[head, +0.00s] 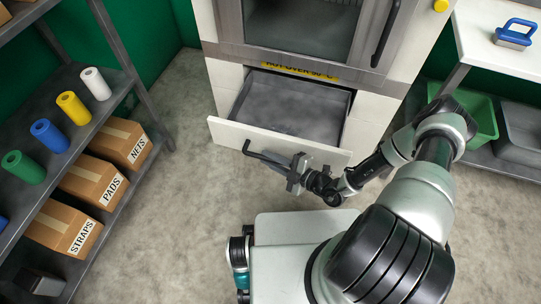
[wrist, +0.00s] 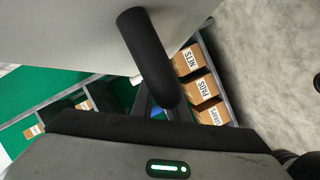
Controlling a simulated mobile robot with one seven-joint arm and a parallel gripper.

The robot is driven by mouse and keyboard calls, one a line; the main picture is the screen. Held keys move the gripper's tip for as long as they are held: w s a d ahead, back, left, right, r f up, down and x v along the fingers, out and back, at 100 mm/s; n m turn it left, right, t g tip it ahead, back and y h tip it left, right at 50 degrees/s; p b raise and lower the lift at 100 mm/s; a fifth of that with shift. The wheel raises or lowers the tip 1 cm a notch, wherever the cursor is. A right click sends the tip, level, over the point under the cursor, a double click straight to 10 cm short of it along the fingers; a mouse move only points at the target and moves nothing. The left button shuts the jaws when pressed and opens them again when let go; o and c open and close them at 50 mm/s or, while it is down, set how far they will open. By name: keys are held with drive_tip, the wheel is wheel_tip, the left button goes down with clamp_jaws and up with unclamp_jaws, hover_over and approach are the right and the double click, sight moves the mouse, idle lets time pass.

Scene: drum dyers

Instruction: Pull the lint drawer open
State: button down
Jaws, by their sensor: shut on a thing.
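The lint drawer (head: 230,130) stands pulled well out from under the dryer, and its grey inside (head: 288,105) shows from above. Its black bar handle (head: 262,157) runs along the pale drawer front. My gripper (head: 297,172) is at the right part of this handle and is shut on it. In the wrist view the handle (wrist: 147,55) runs down from the pale drawer front (wrist: 65,30) toward my gripper. The fingertips' grip on the bar is partly hidden there.
The dryer (head: 300,58) with a dark window stands above the drawer. A shelf (head: 128,95) with coloured rolls and labelled boxes is at the left. A bench (head: 480,40) with a blue-handled brush and a green bin (head: 480,115) below is at the right. The floor left of the drawer is clear.

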drive_tip(key=c, duration=1.7)
unclamp_jaws()
drive_tip(key=shift+c, duration=0.2)
drive_tip(key=p+v, duration=0.2)
drive_tip(key=v, duration=1.5)
drive_tip(key=shift+s+d, duration=0.15)
drive_tip(key=shift+s, duration=0.05)
drive_tip(key=shift+r, duration=0.1)
